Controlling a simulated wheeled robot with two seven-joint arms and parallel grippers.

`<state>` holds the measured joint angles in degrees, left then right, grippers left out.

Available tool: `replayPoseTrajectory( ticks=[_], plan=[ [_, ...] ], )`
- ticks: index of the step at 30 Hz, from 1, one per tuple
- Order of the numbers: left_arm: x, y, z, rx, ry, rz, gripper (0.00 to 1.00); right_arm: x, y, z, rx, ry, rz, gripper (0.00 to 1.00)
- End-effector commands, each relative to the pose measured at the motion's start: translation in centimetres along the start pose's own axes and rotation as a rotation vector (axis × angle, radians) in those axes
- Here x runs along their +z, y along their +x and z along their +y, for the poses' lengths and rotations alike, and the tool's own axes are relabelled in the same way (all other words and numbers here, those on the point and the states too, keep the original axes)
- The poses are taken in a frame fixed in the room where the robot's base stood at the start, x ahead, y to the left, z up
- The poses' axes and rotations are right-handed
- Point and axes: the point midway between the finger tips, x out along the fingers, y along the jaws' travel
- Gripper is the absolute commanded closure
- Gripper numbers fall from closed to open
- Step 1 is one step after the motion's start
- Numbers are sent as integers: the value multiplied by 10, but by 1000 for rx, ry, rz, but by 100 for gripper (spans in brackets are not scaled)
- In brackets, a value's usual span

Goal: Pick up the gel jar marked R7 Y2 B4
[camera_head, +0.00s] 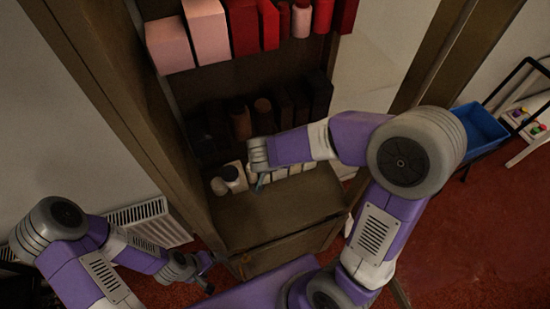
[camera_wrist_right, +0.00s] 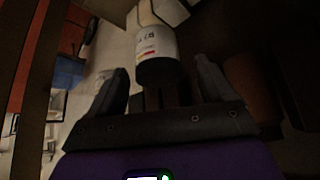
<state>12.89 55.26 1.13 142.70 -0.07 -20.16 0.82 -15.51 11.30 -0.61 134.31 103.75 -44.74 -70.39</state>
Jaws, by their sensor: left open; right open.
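In the right wrist view a white jar (camera_wrist_right: 155,42) with a printed label and a dark end is ahead of my right gripper (camera_wrist_right: 165,78). The label has small coloured marks, but its print is too small to read. The two fingers are apart, with the jar's dark end at the gap between them; I cannot tell whether they touch it. In the head view my right arm reaches to the lower shelf and mostly hides its gripper. White jars (camera_head: 233,176) stand there in a row, partly hidden. My left gripper (camera_head: 207,276) is open and empty, low in front of the cabinet.
Red and pink boxes (camera_head: 207,33) fill the upper shelf, and dark items (camera_head: 240,121) stand on the shelf below. The lower shelf's front (camera_head: 285,205) is bare. Wooden cabinet sides (camera_head: 125,110) flank the shelves. A blue bin (camera_head: 480,128) is at the right.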

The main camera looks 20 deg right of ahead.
Motion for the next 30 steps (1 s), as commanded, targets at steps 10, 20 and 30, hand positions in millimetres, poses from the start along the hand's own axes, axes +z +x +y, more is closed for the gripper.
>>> replayPoseTrajectory(
  ticks=[10,20,30],
  plan=[
    [0,12,-5,0,0,0,18,0,27,0,-1,1,0,18],
    [0,12,-4,0,0,0,18,-1,27,0,-1,1,0,34],
    [0,12,-4,0,0,0,18,0,27,0,-1,1,0,76]
  ],
)
